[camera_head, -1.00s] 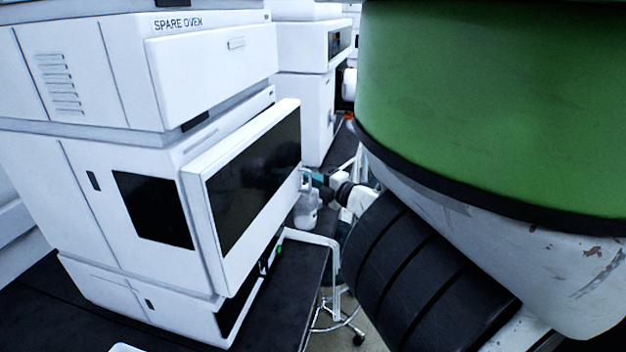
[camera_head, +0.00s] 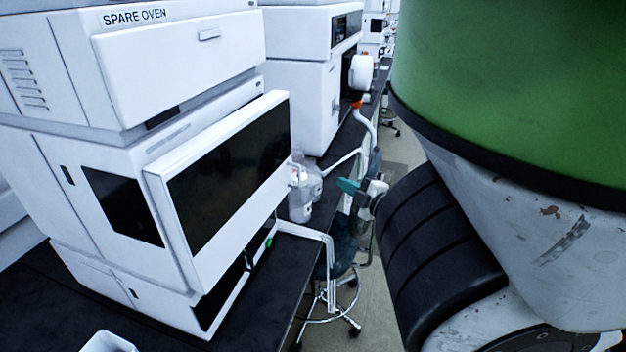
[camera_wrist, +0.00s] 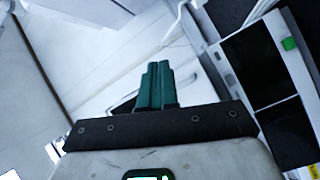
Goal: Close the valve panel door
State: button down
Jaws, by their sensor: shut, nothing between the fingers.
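The valve panel door (camera_head: 160,210), a white frame around a dark pane, stands out at an angle from the front of the white instrument under the spare oven in the head view. I cannot tell its exact opening angle. My gripper (camera_head: 348,186) has teal fingers and is to the right of the door's far edge, apart from it. In the wrist view my gripper (camera_wrist: 155,80) has its two fingers pressed together with nothing between them. White panels lie beyond the fingertips there; I cannot tell which one is the door.
The spare oven (camera_head: 180,55) sits on top of the stack. The black bench (camera_head: 265,310) ends at an aisle with a wheeled stool (camera_head: 330,300). A white tray (camera_head: 105,342) lies in front.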

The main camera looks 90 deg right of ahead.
jog(key=a+m+g, duration=0.1)
jog(key=a+m, duration=0.7)
jog(key=m+h+p, duration=0.1)
jog(key=m, duration=0.5)
send_near(300, 179)
jog(key=shift+g, duration=0.4)
jog(key=p+x, duration=0.4)
jog(key=x, duration=0.1)
jog(key=shift+w+d+r, duration=0.15)
jog(key=shift+w+r, duration=0.1)
jog(key=shift+w, duration=0.05)
jog(key=shift+w+d+f+p, duration=0.1)
jog(key=shift+w+d+p, duration=0.25)
jog(key=shift+d, duration=0.25)
